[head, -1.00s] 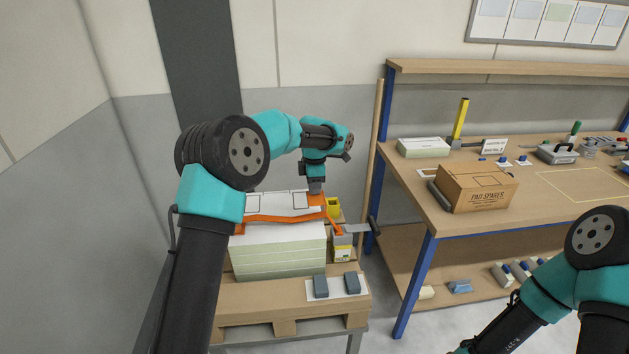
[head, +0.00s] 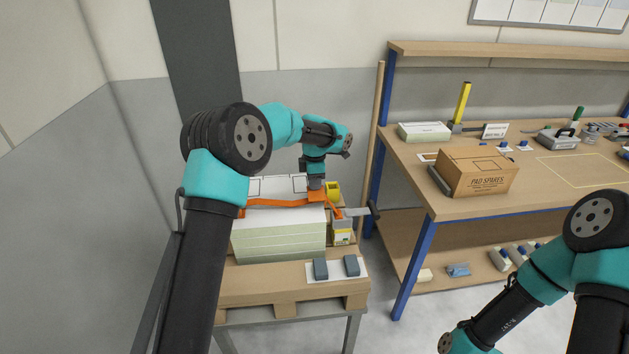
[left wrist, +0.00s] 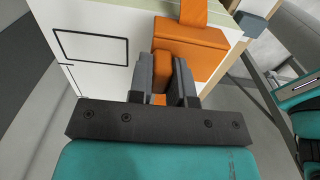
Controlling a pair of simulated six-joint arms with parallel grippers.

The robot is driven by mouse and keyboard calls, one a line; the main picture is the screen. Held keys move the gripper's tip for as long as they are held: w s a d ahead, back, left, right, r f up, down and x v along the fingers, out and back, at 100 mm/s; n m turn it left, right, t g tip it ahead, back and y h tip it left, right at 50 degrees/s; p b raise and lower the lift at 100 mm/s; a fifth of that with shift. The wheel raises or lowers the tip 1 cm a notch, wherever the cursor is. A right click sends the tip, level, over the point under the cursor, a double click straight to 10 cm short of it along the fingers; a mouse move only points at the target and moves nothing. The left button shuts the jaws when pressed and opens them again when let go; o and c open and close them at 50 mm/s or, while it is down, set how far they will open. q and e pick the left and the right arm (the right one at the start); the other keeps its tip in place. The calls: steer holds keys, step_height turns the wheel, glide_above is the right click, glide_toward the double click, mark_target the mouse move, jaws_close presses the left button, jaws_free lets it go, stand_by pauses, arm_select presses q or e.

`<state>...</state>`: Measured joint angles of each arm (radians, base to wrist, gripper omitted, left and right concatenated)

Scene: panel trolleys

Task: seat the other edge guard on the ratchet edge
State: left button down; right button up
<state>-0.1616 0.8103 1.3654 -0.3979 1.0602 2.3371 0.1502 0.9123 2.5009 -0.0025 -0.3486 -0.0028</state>
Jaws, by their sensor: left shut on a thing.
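My left gripper (head: 316,186) is over the right top edge of the panel stack (head: 279,240), on the side of the grey ratchet (head: 345,213). It is shut on an orange edge guard (head: 318,197). The left wrist view shows the jaws (left wrist: 166,80) on either side of an orange upright part of the guard (left wrist: 196,48). An orange strap (head: 275,202) runs across the stack to the guard; in the wrist view the strap (left wrist: 194,12) meets the guard's far side. I cannot tell whether the guard bears fully on the edge. My right gripper is out of view.
The stack stands on a wooden pallet (head: 250,288). Two dark blocks (head: 320,268) lie on a white sheet at its front right. A workbench (head: 520,200) with a cardboard box (head: 475,172) stands at right.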

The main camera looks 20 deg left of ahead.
mark_target(315, 192)
arm_select(q)
steer(key=shift+f, duration=0.75)
stand_by(0.9)
steer(key=shift+r, duration=0.55)
steer(key=shift+f, duration=2.15)
stand_by(1.0)
steer(key=c, duration=1)
jaws_free()
steer(key=shift+r, duration=0.1)
steer(key=shift+r, duration=3.95)
steer(key=shift+d, duration=0.1)
